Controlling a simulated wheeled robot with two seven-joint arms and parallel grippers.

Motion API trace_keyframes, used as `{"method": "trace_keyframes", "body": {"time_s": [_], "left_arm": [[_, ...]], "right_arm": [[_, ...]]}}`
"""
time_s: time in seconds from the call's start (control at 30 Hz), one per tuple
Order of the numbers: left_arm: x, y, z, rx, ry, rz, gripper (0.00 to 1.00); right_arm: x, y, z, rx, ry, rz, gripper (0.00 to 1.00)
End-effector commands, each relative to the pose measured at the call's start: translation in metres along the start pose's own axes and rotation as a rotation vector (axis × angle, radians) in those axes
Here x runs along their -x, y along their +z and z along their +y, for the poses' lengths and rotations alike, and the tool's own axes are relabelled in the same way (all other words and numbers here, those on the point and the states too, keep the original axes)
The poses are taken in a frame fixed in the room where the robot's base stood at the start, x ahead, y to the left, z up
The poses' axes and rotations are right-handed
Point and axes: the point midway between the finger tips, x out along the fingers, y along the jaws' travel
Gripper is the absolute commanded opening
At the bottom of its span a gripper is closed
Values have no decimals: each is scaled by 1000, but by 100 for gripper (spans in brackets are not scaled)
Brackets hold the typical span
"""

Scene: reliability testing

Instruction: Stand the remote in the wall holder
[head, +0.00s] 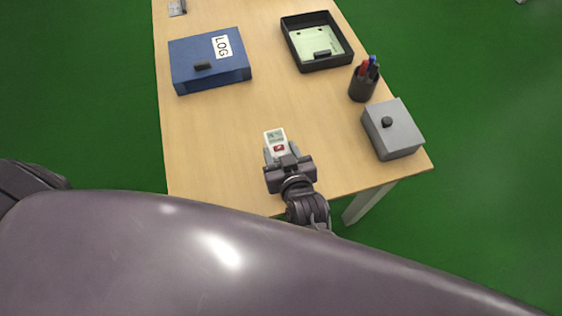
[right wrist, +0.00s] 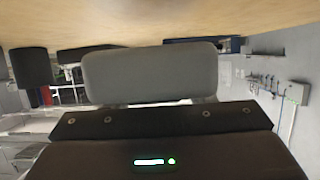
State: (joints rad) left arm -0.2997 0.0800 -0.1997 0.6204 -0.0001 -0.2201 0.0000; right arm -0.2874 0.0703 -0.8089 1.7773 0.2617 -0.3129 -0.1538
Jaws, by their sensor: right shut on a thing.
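The remote (head: 275,141) is small and white, with a greenish screen and a red mark on its face. My right gripper (head: 280,156) is shut on its near end, over the front part of the table. In the right wrist view a grey finger (right wrist: 150,75) hides most of the remote. A small grey fixture (head: 177,7) at the table's far left end is cut by the picture edge; I cannot tell whether it is the wall holder. My left gripper is out of view.
On the table (head: 210,140) are a blue LOG box (head: 200,75), a black tray (head: 346,58) with a pale green sheet, a pen cup (head: 360,88) and a grey box (head: 398,135) with a dark knob near the right edge. The table's middle is clear.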

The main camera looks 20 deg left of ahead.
Motion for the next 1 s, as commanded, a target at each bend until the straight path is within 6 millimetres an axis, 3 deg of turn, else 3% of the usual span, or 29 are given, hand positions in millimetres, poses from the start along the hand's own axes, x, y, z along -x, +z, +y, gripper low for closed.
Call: {"method": "trace_keyframes", "body": {"time_s": [0.03,0.2,0.67,0.7,0.83,1.0], "left_arm": [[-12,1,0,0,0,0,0],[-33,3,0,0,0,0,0],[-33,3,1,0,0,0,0],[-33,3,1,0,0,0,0],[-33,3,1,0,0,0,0],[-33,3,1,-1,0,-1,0]], "right_arm": [[-5,11,0,0,0,0,22],[-13,32,0,0,0,-1,22],[-16,37,0,0,0,1,22],[-15,37,0,0,0,0,54],[-15,37,0,0,0,0,71],[-15,37,0,0,0,0,71]]}}
